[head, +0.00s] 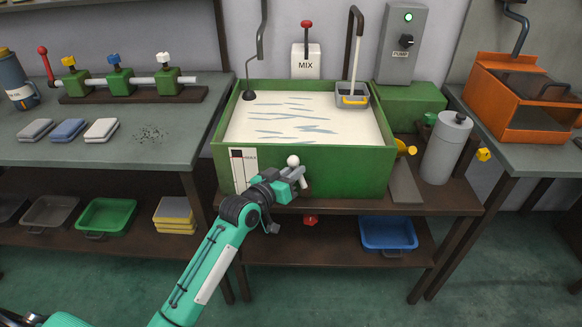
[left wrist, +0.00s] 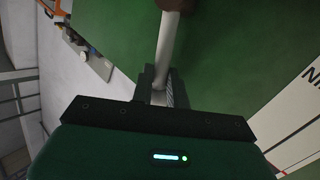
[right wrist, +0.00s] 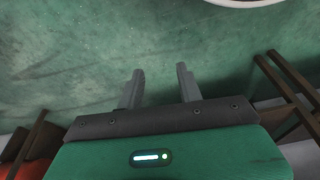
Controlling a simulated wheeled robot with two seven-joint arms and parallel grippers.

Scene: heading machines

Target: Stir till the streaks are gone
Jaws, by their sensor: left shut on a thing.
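A green tank (head: 350,165) holds pale liquid (head: 335,105) with several grey-blue streaks across its surface. A dark rod with a black foot (head: 249,95) hangs over the tank's left back corner. My left gripper (head: 297,174) is in front of the tank's front wall, shut on a pale rod with a white knob (head: 293,160). In the left wrist view the pale rod (left wrist: 167,45) runs up from between the fingers; its far end is unclear. My right gripper (right wrist: 158,75) is open and empty over the floor, outside the head view.
A red-topped MIX box (head: 306,62) stands behind the tank. A strainer-like basket (head: 352,96) hangs in its back right corner. A grey cylinder (head: 446,148) and yellow valve (head: 408,148) are at right. The left bench (head: 60,170) carries several blocks.

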